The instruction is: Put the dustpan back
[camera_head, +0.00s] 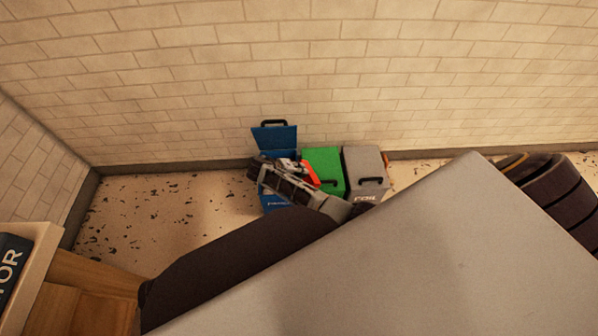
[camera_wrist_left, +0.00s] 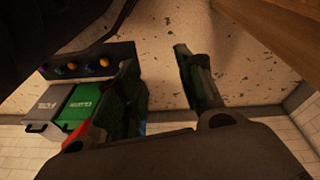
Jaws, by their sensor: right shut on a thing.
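A green bin (camera_head: 324,165) and a grey bin (camera_head: 365,165) stand to the right of the blue one, lids closed. A dark rack with several coloured round ends (camera_wrist_left: 88,66) is near them. Speckled floor (camera_head: 150,215) is clear to the left; a wooden cabinet (camera_head: 85,290) is front left.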

